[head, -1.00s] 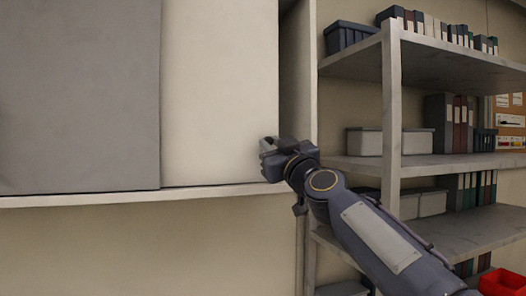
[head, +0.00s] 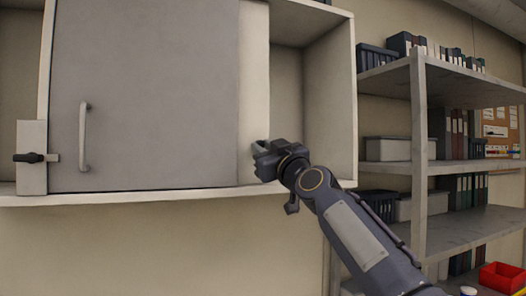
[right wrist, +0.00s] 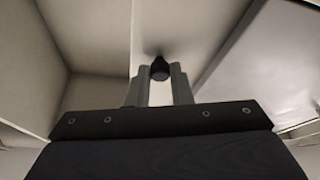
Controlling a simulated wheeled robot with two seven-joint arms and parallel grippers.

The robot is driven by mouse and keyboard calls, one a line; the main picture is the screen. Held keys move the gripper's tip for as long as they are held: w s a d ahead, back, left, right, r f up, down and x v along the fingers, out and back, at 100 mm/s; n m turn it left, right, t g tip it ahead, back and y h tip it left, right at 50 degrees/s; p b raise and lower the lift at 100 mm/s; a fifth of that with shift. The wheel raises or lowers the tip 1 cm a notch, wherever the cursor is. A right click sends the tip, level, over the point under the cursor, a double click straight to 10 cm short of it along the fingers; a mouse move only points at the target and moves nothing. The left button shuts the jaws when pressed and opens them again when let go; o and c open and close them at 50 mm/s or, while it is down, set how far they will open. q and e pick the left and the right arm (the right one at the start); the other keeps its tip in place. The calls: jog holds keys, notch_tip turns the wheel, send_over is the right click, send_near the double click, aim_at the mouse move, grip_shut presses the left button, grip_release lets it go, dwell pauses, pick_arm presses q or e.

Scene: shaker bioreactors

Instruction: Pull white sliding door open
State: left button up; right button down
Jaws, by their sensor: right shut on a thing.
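The white sliding door (head: 254,95) shows as a narrow upright strip in the head view, its left part hidden behind a grey door panel (head: 160,95). To its right the cabinet stands open, with a bare inside. My right gripper (head: 262,160) is at the white door's lower right edge. In the right wrist view, the fingers of my right gripper (right wrist: 160,86) are shut on a small dark knob (right wrist: 159,68) on the white door (right wrist: 165,28). My left gripper is not in view.
The grey panel has a vertical handle (head: 84,137). A white block with a black lever (head: 30,158) is at the far left. A grey shelf unit (head: 419,140) with boxes and binders stands right, beyond my arm. A red bin (head: 502,278) is at lower right.

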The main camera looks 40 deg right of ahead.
jog(key=shift+a, duration=0.1)
dwell(0.3)
jog(key=c, duration=1.6)
grip_release()
jog(key=b+v, duration=0.4)
jog(key=v, duration=0.3)
jog(key=shift+s+f+b, duration=0.15)
jog(key=shift+s+b, duration=0.2)
jog(key=shift+s, duration=0.05)
